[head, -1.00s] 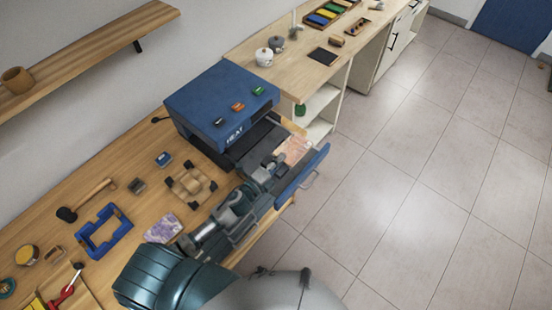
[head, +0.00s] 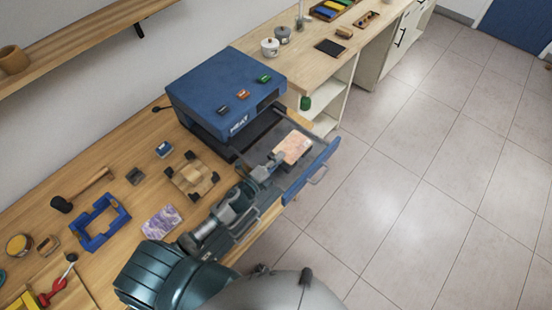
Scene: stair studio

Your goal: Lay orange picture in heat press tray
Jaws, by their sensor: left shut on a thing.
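The orange picture (head: 292,147) is a small pale orange panel over the open heat press tray (head: 318,160), inside its blue front. My left gripper (head: 272,164) is shut on the picture's near left edge. The picture looks about flat; I cannot tell whether its underside touches the tray floor. The blue heat press (head: 215,88) stands behind with its drawer pulled out. My left arm covers the near side of the tray. My right gripper is not in view.
A purple picture (head: 161,222) lies on the bench left of my arm. A wooden jig (head: 192,177), a blue frame (head: 99,221) and a mallet (head: 82,190) lie further left. Open floor is to the right.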

